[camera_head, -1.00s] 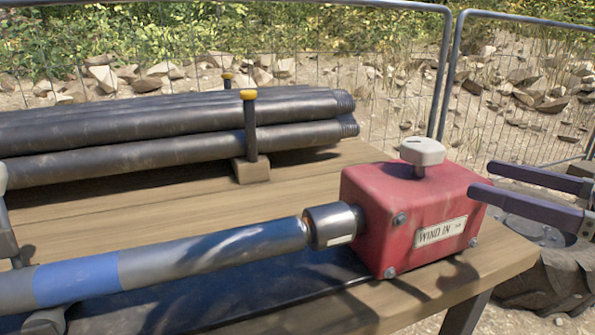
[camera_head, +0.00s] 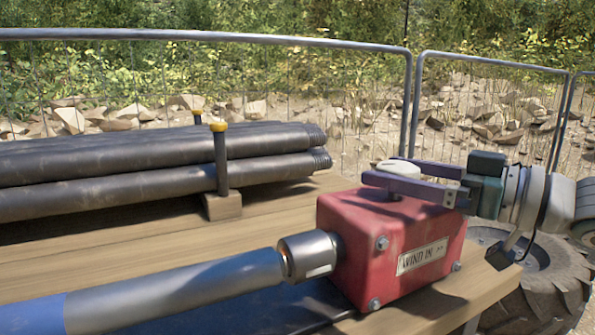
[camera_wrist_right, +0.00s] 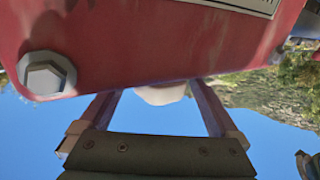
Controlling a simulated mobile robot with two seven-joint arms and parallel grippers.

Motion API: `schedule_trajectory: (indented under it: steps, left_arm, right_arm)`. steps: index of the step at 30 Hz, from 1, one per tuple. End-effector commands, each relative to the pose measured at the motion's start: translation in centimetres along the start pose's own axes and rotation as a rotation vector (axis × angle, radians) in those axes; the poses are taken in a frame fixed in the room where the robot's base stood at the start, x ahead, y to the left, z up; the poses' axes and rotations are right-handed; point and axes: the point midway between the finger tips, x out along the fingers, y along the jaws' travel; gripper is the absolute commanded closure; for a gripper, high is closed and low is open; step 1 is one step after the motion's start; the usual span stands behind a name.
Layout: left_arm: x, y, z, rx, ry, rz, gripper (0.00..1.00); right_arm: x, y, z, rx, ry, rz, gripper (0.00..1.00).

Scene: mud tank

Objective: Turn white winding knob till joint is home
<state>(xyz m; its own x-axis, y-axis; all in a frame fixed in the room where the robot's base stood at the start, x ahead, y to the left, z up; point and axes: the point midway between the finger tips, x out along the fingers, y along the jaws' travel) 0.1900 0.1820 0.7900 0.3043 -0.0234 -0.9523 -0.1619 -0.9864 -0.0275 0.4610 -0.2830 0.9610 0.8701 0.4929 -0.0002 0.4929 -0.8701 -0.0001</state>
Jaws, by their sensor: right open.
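The red box (camera_head: 380,245) marked WIND IN stands on the bench with the white winding knob (camera_head: 400,167) on top. My right gripper (camera_head: 392,171) reaches in from the right, its purple fingers open on either side of the knob. In the right wrist view, part of the knob (camera_wrist_right: 160,95) shows between the two fingers (camera_wrist_right: 153,108), below the red box (camera_wrist_right: 150,45). I cannot tell whether either finger touches it. A steel collar (camera_head: 312,254) on the box's left meets the grey pipe (camera_head: 190,292). My left gripper is not in view.
Dark threaded pipes (camera_head: 120,165) lie stacked behind on the wooden bench (camera_head: 150,240), held by a yellow-capped post (camera_head: 221,160). A mesh fence (camera_head: 345,115) runs behind. A large tyre (camera_head: 545,285) is beyond the bench's right end.

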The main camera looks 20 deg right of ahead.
Motion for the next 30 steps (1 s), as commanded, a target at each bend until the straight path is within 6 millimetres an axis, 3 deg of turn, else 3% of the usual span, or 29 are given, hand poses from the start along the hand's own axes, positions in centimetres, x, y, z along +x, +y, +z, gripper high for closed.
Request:
schedule_trajectory:
  steps: [9, 30]
  left_arm:
    - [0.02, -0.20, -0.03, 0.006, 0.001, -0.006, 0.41]
    - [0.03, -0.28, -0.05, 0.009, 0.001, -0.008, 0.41]
  right_arm:
    - [0.18, -0.01, -0.01, 0.000, 0.000, 0.000, 0.04]
    - [0.16, -0.03, -0.01, 0.000, 0.000, -0.001, 0.83]
